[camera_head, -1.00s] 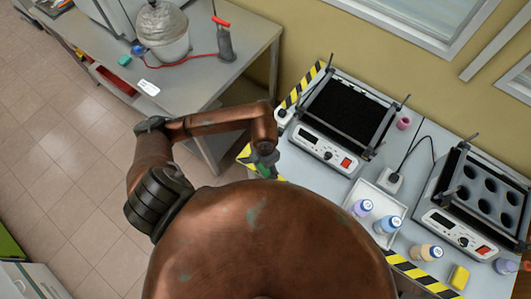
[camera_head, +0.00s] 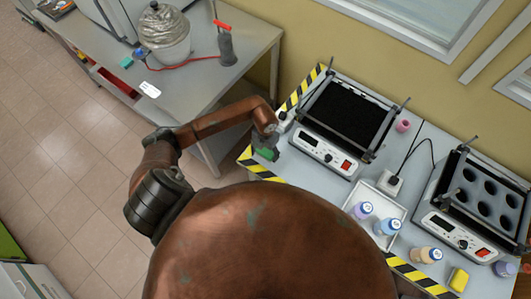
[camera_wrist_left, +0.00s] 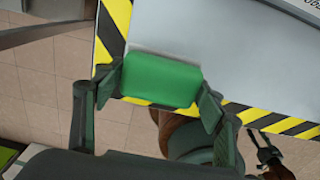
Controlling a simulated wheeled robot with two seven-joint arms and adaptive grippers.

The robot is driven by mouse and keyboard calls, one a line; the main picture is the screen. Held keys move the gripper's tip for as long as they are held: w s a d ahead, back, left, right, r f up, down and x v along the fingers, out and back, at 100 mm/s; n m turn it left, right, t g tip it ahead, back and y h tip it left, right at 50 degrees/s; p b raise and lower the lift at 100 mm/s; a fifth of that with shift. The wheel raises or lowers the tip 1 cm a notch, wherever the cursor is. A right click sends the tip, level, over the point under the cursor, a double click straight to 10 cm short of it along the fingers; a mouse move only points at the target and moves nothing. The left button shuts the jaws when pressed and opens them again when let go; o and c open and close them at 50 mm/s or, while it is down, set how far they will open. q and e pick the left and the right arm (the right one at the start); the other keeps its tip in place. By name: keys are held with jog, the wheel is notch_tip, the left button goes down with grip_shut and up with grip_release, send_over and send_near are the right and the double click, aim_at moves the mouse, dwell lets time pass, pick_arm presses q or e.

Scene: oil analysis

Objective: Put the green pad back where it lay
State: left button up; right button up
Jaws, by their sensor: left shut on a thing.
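The green pad (camera_wrist_left: 162,80) is held between the two fingers of my left gripper (camera_wrist_left: 160,95) in the left wrist view. Whether the pad touches the table top is hard to tell. My right gripper (camera_wrist_left: 266,152) seems to show small and dark at the lower right of the wrist view; its opening is unclear. It does not show in the head view.
A shaker with a black platform (camera_head: 347,112) stands just right of my left gripper. A white tray (camera_head: 362,190) with bottles, a block with round holes (camera_head: 484,190) and a yellow pad (camera_head: 459,279) are farther right. The grey table (camera_head: 200,85) holds a foil-topped vessel (camera_head: 165,32).

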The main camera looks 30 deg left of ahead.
aim_at(266, 153)
pick_arm(q)
jog(key=shift+w+a+f, duration=0.2)
jog(key=shift+w+f, duration=0.2)
jog(key=shift+f, duration=0.15)
jog(key=shift+w+a+f, duration=0.1)
jog(key=shift+w+f, duration=0.05)
jog(key=shift+f, duration=1.6)
jog(key=shift+f, duration=0.15)
jog(key=o, duration=1.1)
notch_tip(266, 153, up, 12)
jog(key=shift+r, duration=0.2)
